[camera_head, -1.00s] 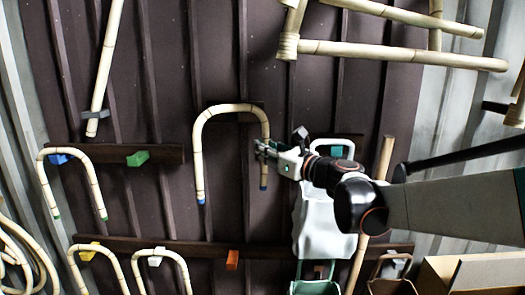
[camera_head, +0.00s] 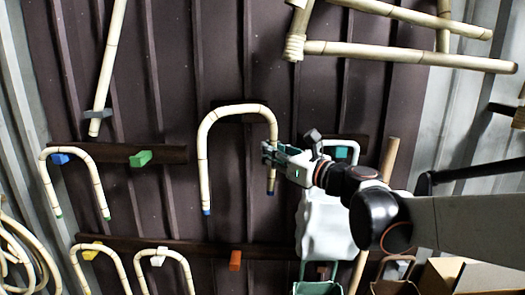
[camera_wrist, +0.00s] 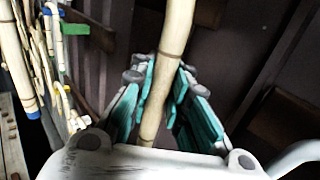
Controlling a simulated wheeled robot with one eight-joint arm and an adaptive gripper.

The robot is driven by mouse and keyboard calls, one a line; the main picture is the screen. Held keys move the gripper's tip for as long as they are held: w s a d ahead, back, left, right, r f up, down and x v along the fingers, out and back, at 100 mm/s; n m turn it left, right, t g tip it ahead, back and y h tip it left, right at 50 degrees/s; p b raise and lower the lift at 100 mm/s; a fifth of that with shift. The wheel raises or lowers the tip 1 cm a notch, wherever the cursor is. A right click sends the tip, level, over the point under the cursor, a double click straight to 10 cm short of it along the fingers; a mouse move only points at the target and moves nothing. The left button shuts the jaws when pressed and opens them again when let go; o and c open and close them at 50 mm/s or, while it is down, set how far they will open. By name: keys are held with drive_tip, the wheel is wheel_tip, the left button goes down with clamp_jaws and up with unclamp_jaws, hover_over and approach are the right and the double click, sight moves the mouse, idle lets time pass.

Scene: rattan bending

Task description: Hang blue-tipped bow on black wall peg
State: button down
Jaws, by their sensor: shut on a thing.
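The blue-tipped bow (camera_head: 204,165) is a pale rattan arch with its curve up and both legs hanging down in front of the dark wall. My gripper (camera_head: 270,156) is shut on its right leg, a little above that leg's blue tip. In the wrist view the held leg (camera_wrist: 152,122) passes between the green-padded fingers. A leg with a blue tip (camera_wrist: 33,115) shows at the left there, apparently the bow's other leg. A dark patch lies behind the arch's top in the head view; I cannot clearly make out the black peg or whether the bow touches it.
A blue peg (camera_head: 60,159) carrying a green-tipped bow (camera_head: 49,188) and a bare green peg (camera_head: 141,158) sit on the left rail. Below are an orange peg (camera_head: 235,260) and two hanging bows. A white bag (camera_head: 325,225) and a wooden pole (camera_head: 390,160) stand right of my gripper.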

drive_tip(key=s, duration=0.3)
drive_tip(key=shift+s+a+r+p, duration=0.1)
drive_tip(key=shift+s+r+p, duration=0.2)
drive_tip(key=shift+s+p, duration=0.1)
drive_tip(key=shift+w, duration=0.1)
idle(0.6)
